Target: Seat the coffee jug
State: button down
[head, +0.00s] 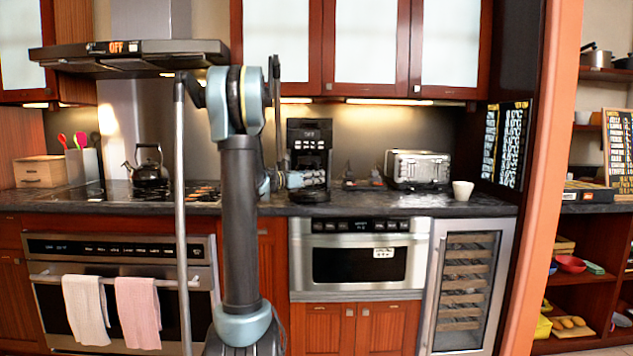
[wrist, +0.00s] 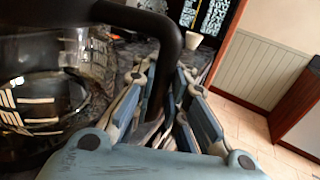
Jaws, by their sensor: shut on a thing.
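The coffee jug (wrist: 50,100) fills the left of the wrist view, a clear glass body with white marks and a thick black handle (wrist: 170,45). My gripper (wrist: 168,85) is shut on this handle, with one blue-grey finger on each side of it. In the head view my gripper (head: 302,180) is in front of the lower part of the black coffee machine (head: 309,135) on the counter. The jug is hard to make out there, so I cannot tell whether it rests on the machine's base or is held off it.
The dark counter (head: 410,203) carries a silver toaster (head: 417,168) and a white cup (head: 462,190) to the right. A black kettle (head: 150,168) stands on the stove at left. A microwave drawer (head: 360,255) is below the counter. Cabinets (head: 362,45) hang above.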

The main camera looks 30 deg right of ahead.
jog(key=shift+w+d, duration=0.5)
jog(key=shift+w, duration=0.3)
jog(key=shift+w+d, duration=0.45)
jog(key=shift+w, duration=0.4)
jog(key=shift+w+d, duration=0.5)
jog(key=shift+w, duration=0.3)
jog(key=shift+r, duration=0.1)
jog(key=shift+s+f, duration=0.1)
jog(key=shift+f, duration=0.65)
dwell(0.5)
jog(key=c, duration=1.5)
grip_release()
jog(key=a, duration=1.2)
jog(key=shift+w, duration=0.4)
